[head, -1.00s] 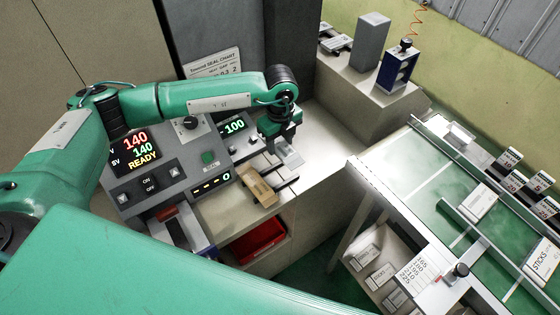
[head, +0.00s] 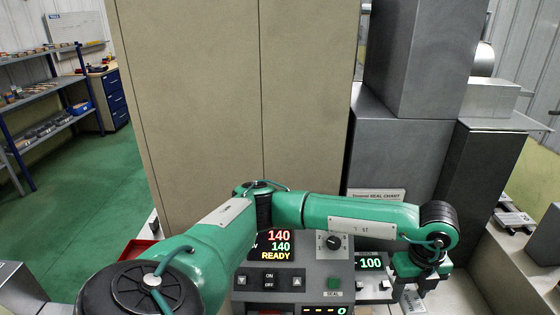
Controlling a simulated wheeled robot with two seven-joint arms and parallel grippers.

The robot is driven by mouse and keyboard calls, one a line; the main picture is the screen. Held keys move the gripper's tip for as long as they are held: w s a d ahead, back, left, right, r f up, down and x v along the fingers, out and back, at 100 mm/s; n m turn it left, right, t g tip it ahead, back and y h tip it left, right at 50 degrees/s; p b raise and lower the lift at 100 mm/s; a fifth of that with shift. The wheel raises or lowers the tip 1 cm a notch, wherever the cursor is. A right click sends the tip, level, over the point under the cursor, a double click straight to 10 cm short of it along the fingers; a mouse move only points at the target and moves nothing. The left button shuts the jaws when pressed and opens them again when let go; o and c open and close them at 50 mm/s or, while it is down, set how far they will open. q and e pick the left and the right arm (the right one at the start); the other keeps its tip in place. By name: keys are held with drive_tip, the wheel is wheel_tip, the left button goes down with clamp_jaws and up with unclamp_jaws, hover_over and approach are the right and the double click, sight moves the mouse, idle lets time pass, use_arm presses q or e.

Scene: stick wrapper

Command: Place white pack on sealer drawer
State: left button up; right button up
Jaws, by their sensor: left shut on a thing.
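The sealer's grey control panel (head: 318,272) is at the bottom centre, with its display reading 140, 140 and READY. My left gripper (head: 416,286) is low at the right of the panel, beside the display that reads 100. It points down and is shut on a small white pack (head: 413,301), which is partly hidden by the gripper and close to the bottom edge. The sealer drawer cannot be made out in this view. My right gripper is not in view.
A tall beige cabinet (head: 235,90) stands behind the sealer. Large grey machine housings (head: 425,55) and a seal chart (head: 376,194) are at the right. Shelves (head: 45,115) stand far left, with free green floor (head: 90,190) before them.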

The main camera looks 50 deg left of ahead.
use_arm(q)
drive_tip(key=s+a+p, duration=0.5)
drive_tip(key=s+a, duration=0.2)
drive_tip(key=s, duration=0.3)
drive_tip(key=s+a+p, duration=0.5)
drive_tip(key=s+a, duration=0.2)
drive_tip(key=s, duration=0.2)
drive_tip(key=s+a+r+p, duration=0.4)
drive_tip(key=s+r, duration=0.1)
drive_tip(key=s, duration=0.2)
drive_tip(key=shift+m, duration=0.4)
wheel_tip(320, 180, down, 15)
drive_tip(key=b, duration=0.5)
drive_tip(key=shift+s+d, duration=0.15)
drive_tip(key=shift+f+b, duration=2.2)
drive_tip(key=shift+f, duration=0.5)
